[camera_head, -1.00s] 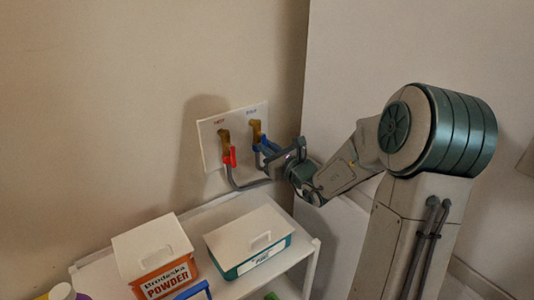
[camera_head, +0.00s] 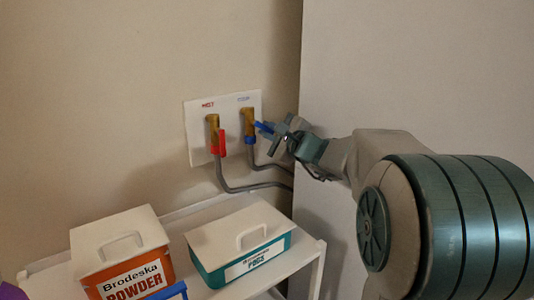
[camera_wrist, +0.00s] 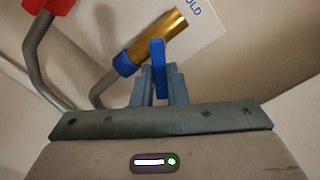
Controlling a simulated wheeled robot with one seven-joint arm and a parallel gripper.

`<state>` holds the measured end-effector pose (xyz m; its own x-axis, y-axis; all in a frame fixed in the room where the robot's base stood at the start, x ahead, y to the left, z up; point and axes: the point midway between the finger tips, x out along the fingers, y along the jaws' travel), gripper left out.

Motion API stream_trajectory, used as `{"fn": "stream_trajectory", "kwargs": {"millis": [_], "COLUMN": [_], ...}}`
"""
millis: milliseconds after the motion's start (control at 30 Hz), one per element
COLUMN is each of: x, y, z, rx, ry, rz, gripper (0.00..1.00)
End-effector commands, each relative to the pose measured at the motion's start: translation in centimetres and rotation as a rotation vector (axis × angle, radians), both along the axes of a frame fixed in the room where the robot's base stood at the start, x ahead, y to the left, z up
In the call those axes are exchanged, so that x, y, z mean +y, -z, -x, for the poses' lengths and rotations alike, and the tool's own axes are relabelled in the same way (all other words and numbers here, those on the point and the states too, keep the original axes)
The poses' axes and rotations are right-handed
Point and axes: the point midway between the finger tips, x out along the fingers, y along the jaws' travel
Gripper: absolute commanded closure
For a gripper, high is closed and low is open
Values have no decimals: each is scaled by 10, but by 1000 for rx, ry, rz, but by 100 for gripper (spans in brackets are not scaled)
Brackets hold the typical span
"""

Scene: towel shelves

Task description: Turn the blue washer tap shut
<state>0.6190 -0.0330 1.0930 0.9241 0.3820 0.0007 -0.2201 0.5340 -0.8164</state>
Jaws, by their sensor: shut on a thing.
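The blue washer tap has a brass body (camera_head: 248,121) on a white wall plate, with a blue collar below it. Its blue lever (camera_head: 264,127) sticks out sideways to the right, across the downward line of the pipe. My gripper (camera_head: 279,129) reaches it from the right. In the wrist view my gripper (camera_wrist: 159,82) is shut on the blue lever (camera_wrist: 157,60), which stands between the two fingers. The brass body (camera_wrist: 160,42) and blue collar (camera_wrist: 125,64) show just behind.
The red tap (camera_head: 213,135) is close on the left, its red lever (camera_head: 222,143) hanging down. Grey hoses (camera_head: 245,188) run below. A shelf (camera_head: 312,254) holds an orange powder box (camera_head: 128,275) and a teal box (camera_head: 245,262). A pale panel (camera_head: 400,70) stands right.

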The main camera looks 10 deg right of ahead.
Motion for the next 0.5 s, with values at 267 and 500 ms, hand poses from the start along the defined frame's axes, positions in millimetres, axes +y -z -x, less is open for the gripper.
{"fn": "stream_trajectory", "kwargs": {"millis": [267, 500], "x": [-3, -5], "y": [2, -5], "z": [-1, -2], "rx": [-96, -166], "ry": [1, 1], "rz": [226, 399], "gripper": [100, 100]}}
